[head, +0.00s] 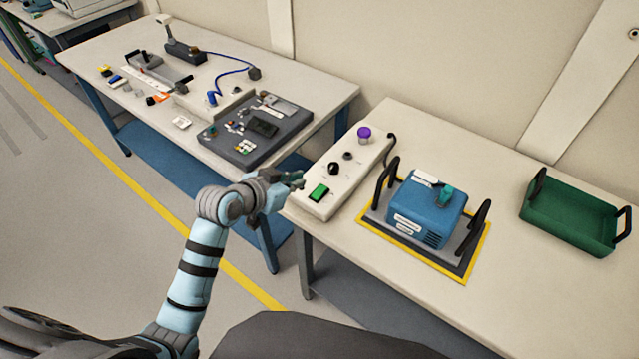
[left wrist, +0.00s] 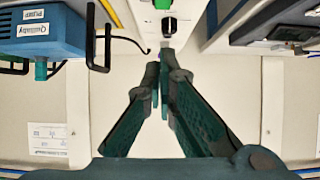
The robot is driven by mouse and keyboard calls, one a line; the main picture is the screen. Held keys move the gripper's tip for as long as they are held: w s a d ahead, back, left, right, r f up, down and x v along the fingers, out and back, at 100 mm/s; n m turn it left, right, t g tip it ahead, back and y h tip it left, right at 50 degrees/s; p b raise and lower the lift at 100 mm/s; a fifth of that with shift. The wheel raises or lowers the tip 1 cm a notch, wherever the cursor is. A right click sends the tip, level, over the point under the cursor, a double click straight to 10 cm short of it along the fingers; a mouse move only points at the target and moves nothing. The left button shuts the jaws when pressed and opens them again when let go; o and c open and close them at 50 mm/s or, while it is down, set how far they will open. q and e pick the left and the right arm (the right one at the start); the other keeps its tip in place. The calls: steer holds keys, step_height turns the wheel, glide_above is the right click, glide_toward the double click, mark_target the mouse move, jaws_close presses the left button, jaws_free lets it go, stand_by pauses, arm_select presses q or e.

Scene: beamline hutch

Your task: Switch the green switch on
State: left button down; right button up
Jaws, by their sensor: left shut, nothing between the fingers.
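The green switch (head: 318,193) is a rocker at the near end of a long pale control box (head: 340,180) on the right-hand table. In the left wrist view the green switch (left wrist: 163,4) shows at the top edge, partly cut off. My left gripper (head: 296,181) is shut and empty, just left of the switch at the box's near left edge. In the left wrist view its fingers (left wrist: 160,72) come together below the switch in the picture, and I see no contact. Whether the switch is on or off cannot be told. My right gripper is not in view.
The same box carries black knobs (head: 334,168) and a purple button (head: 364,133). A blue device (head: 428,208) with black handles stands to its right, then a green tray (head: 570,215). A cluttered table (head: 330,90) lies left, with a gap between the tables.

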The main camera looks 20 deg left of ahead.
arm_select(q)
steer(key=b, duration=0.2)
glide_above(320, 193)
steer(key=s, duration=0.1)
steer(key=f, duration=0.5)
steer(key=shift+s+a+f, duration=0.1)
steer(key=shift+a+f, duration=0.1)
steer(key=shift+a, duration=0.05)
steer(key=f, duration=0.2)
steer(key=w+f+b, duration=0.1)
steer(key=shift+d+f, duration=0.2)
steer(key=shift+f, duration=0.2)
